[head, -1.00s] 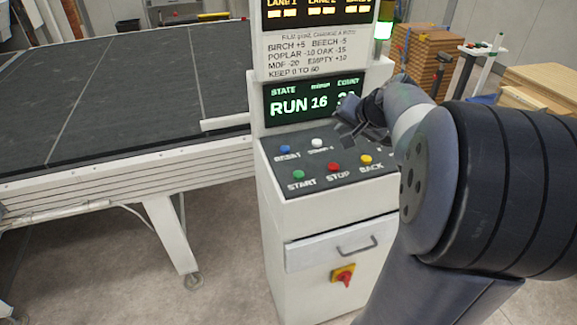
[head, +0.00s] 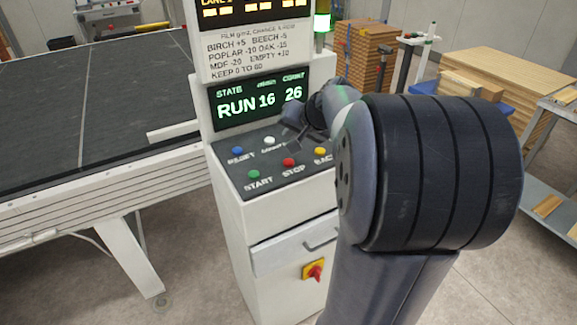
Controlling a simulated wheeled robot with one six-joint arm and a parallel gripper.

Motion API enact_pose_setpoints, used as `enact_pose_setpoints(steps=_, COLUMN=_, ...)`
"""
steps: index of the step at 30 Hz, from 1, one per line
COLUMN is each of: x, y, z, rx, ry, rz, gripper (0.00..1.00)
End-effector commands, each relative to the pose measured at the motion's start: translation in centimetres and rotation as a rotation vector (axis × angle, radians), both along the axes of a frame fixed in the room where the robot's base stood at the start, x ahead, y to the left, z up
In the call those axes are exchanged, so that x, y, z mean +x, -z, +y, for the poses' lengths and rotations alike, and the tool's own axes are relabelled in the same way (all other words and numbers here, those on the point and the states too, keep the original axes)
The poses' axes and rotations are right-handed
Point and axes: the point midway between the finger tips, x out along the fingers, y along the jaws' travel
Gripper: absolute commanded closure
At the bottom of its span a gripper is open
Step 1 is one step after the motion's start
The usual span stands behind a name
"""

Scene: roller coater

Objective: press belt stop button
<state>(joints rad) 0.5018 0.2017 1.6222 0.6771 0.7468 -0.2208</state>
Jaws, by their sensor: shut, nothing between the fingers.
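The red STOP button (head: 289,162) sits on the sloped dark panel (head: 234,177) of the white control cabinet (head: 262,212), between the green START button (head: 254,174) and the yellow BACK button (head: 320,152). My gripper (head: 292,146) is small in the picture, over the panel just above and behind the STOP button. Its fingers look shut and empty. I cannot tell how high above the panel they are. My arm hides part of the panel's right side.
A blue RESET button (head: 237,150) and a white button (head: 269,140) are in the back row. A red-yellow switch (head: 314,270) is on the cabinet front. The dark belt (head: 60,90) is at left. Stacked boards (head: 370,60) stand behind. Floor is clear in front.

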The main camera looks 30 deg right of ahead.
Motion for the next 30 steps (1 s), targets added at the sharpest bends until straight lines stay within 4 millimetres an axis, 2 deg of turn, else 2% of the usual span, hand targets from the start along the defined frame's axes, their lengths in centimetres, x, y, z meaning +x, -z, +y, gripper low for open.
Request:
enact_pose_setpoints(steps=1, x=0.0, y=1.4, z=0.0, rx=0.000, ry=-0.001, rz=0.001, gripper=1.00)
enact_pose_setpoints(steps=6, x=0.0, y=4.0, z=0.0, rx=0.000, ry=0.000, rz=0.001, gripper=1.00)
enact_pose_setpoints(steps=12, x=0.0, y=5.6, z=0.0, rx=-0.001, ry=-0.001, rz=0.000, gripper=1.00)
enact_pose_setpoints(steps=30, x=0.0, y=5.7, z=0.0, rx=0.000, ry=-0.001, rz=0.001, gripper=1.00)
